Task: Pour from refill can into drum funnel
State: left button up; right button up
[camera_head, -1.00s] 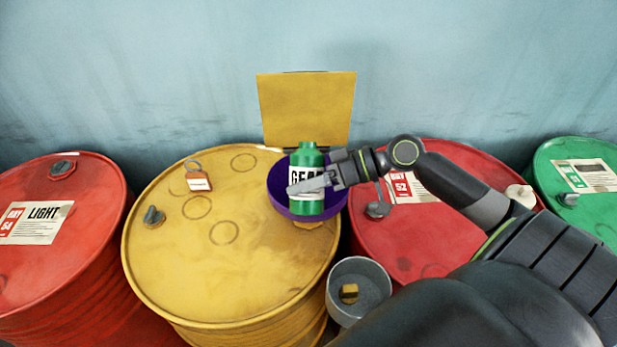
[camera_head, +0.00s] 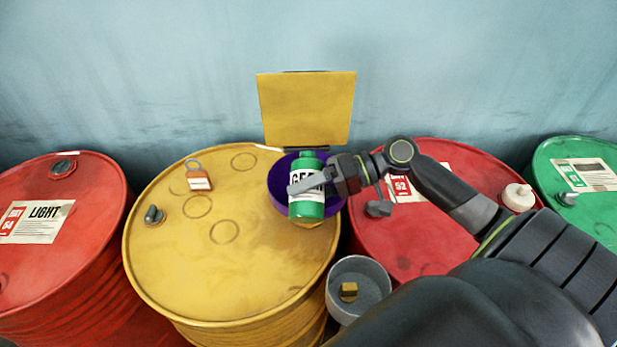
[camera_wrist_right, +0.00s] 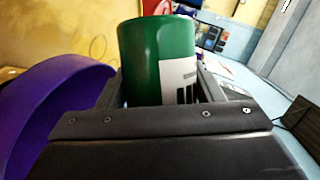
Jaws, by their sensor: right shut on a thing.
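The green refill can (camera_head: 307,210) with a white label is in front of and over the purple funnel (camera_head: 278,194) on the yellow drum (camera_head: 220,275). My right gripper (camera_head: 318,184) is shut around the can's middle. The can looks tilted, with its top leaning toward the back; whether liquid flows out cannot be seen. The can covers the funnel's middle. In the right wrist view the can (camera_wrist_right: 155,65) stands between my right gripper's fingers (camera_wrist_right: 160,92), and the funnel (camera_wrist_right: 50,110) is at the left. My left gripper is not in view.
A grey bin (camera_head: 359,275) holding a small brass-coloured piece stands in front. A tag (camera_head: 198,179) and a bung (camera_head: 154,215) are on the yellow drum.

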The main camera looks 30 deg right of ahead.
jog(key=shift+m+y, duration=0.3)
jog(key=shift+w+d+f+m+g+y, duration=0.15)
jog(key=shift+w+d+m+g+y, duration=0.2)
jog(key=shift+m, duration=0.35)
dwell(1.1)
jog(key=shift+w+f+m+g+y+p, duration=0.15)
jog(key=shift+m+y+p, duration=0.15)
jog(key=shift+m, duration=0.35)
jog(key=shift+w+f+m+g+y+p, duration=0.15)
jog(key=shift+m+y, duration=0.2)
jog(key=shift+m, duration=0.3)
dwell(2.2)
jog(key=shift+w+d+r+m+y+p, duration=0.15)
jog(key=shift+r+m+y+p, duration=0.1)
jog(key=shift+r+m+p, duration=0.25)
jog(key=shift+w+d+r+m+y+p, duration=0.15)
jog(key=shift+r+m+y+p, duration=0.1)
jog(key=shift+r+m+p, duration=0.25)
dwell(1.1)
